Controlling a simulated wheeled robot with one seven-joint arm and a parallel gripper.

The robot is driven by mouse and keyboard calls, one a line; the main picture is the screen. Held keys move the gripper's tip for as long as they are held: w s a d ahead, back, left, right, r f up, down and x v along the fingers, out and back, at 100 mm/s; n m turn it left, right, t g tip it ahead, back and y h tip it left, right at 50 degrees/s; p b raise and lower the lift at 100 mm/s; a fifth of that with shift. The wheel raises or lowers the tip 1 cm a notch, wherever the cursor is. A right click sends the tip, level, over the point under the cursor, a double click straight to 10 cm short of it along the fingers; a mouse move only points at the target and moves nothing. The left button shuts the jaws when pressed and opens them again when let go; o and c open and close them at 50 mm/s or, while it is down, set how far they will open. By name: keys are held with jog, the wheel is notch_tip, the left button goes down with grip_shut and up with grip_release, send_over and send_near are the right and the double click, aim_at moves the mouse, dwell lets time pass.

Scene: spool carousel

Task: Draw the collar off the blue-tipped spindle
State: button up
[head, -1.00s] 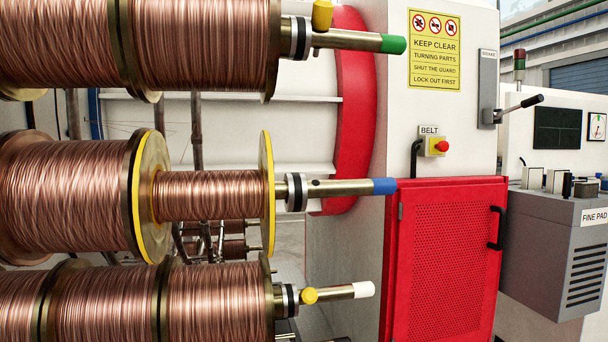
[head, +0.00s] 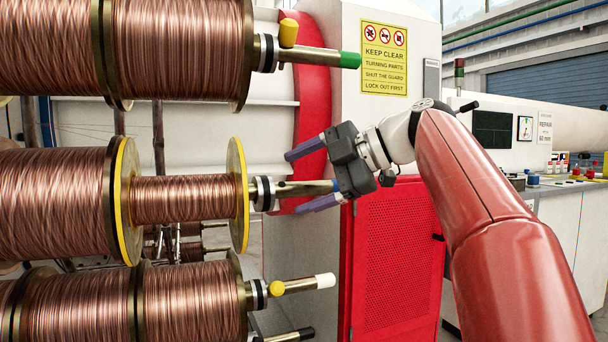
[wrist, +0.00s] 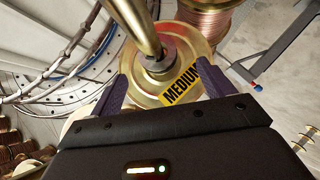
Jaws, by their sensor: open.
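The blue-tipped spindle (head: 305,188) sticks out to the right from the middle spool with yellow-edged flanges. The collar (head: 263,193), a black-and-silver banded ring, sits on the spindle close to the spool's outer flange (head: 238,195). My gripper (head: 296,181) is open, with one purple finger above the spindle and one below. Its fingertips stop short of the collar and look apart from the shaft. In the wrist view, the shaft (wrist: 137,22) enters from the top, and the collar (wrist: 157,56) shows before the flange marked MEDIUM.
A green-tipped spindle (head: 318,56) with a yellow knob (head: 288,33) is above. A white-tipped spindle (head: 303,285) with a yellow knob is below, and a black-tipped one (head: 290,336) lower still. A red perforated guard (head: 395,265) stands behind my gripper.

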aim_at(321, 184)
jog(key=x, duration=0.8)
jog(key=shift+w+r, duration=0.1)
jog(key=shift+r, duration=0.15)
jog(key=c, duration=1.3)
jog(key=shift+w+d+r+p, duration=0.1)
jog(key=shift+w+d+p, duration=0.2)
jog(key=shift+d, duration=1)
jog(key=shift+w+d+r+p, duration=0.15)
jog(key=shift+w+d, duration=0.3)
jog(key=shift+d, duration=0.8)
jog(key=shift+w+d+p, duration=0.3)
jog(key=shift+w+d, duration=0.05)
jog(key=shift+d, duration=0.95)
jog(key=shift+w+d, duration=0.1)
jog(key=shift+d, duration=0.35)
jog(key=shift+d, duration=0.1)
jog(key=d, duration=0.2)
jog(key=w+d, duration=0.1)
jog(key=d, duration=0.2)
jog(key=w+d, duration=0.1)
jog(key=d, duration=0.2)
jog(key=shift+w+d, duration=0.25)
